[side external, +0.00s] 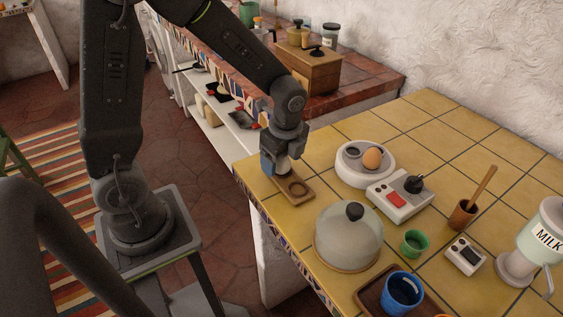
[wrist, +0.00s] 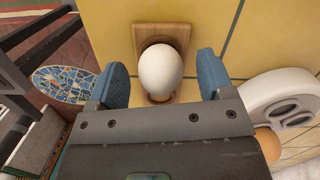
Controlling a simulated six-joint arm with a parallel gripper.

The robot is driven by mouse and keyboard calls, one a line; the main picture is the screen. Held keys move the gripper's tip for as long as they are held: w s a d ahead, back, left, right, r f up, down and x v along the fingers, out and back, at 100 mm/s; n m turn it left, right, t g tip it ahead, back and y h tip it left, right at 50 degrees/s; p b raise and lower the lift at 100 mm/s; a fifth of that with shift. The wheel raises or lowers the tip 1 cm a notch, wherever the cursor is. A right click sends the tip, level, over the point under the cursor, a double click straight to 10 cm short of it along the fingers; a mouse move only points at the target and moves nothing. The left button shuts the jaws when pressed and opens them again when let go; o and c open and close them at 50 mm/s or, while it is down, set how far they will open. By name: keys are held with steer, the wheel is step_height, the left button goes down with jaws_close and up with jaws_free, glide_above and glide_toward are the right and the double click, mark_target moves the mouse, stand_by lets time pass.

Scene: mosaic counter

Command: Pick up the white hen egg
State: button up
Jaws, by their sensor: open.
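The white hen egg (wrist: 160,72) stands on a small wooden holder (wrist: 174,34) on the yellow tiled counter. In the wrist view it lies between the two open blue fingertips of my gripper (wrist: 164,78), with a visible gap on each side. In the side view my gripper (side external: 275,165) is low over the near end of the wooden holder (side external: 296,188), and the egg (side external: 283,165) shows only partly behind the fingers. Whether a finger touches the egg cannot be told there.
A brown egg (side external: 373,159) sits on a round white device (side external: 350,178) to the right. A white box with a red button (side external: 400,196), a glass dome (side external: 348,240), a green cup (side external: 414,243) and a blue cup (side external: 402,292) stand nearby. The counter's left edge is close to my gripper.

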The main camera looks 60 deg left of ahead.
steer(key=shift+f, duration=0.4)
steer(key=c, duration=0.8)
steer(key=shift+r, duration=0.15)
